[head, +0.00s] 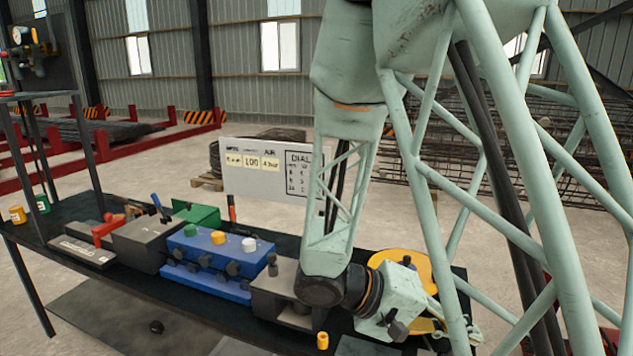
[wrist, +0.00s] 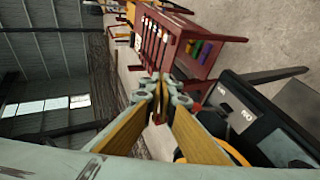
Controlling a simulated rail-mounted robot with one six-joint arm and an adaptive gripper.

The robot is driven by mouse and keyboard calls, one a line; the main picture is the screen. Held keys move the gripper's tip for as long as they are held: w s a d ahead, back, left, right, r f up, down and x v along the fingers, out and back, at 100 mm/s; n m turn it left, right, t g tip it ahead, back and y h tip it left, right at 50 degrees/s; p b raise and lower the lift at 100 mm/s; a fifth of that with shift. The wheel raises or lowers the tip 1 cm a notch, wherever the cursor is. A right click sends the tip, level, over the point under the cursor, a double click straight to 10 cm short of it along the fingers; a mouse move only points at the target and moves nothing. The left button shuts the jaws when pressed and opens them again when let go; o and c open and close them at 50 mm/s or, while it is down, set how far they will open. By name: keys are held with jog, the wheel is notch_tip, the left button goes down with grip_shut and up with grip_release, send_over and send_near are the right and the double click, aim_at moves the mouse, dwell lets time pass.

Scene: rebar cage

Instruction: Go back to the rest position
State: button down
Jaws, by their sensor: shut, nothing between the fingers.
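My gripper (wrist: 158,108) shows in the wrist view with its two fingers brought together at the tips and nothing held between them. In the wrist view the fingers point away from the camera, toward a dark red table (wrist: 185,38), and they look clear of any surface. In the head view my pale green arm comes down from the top right, and its wrist end is low over the right part of the black workbench (head: 140,318). No marker of a rest position shows.
The workbench carries a blue block with knobs (head: 222,250), a grey box (head: 150,240), a yellow round object (head: 400,262) close behind my wrist and a small yellow cylinder (head: 323,341). A white sign board (head: 262,182) stands behind. Rebar cages (head: 590,150) lie at the back right.

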jog(key=shift+s+a+r+g+y+b, duration=0.35)
jog(key=shift+s+r+y, duration=1.7)
jog(key=shift+s, duration=2.1)
jog(key=shift+s+a+r+g+y+b, duration=0.15)
jog(key=shift+s+a+r+y, duration=0.3)
jog(key=shift+s+r+y, duration=2.65)
jog(key=s+a+r+n+t+y, duration=0.1)
jog(key=s+a+r+t+y, duration=0.1)
jog(key=s+a+r+t, duration=0.3)
jog(key=shift+s+a+r+b, duration=0.45)
jog(key=shift+s+a, duration=0.85)
jog(key=shift+s, duration=0.25)
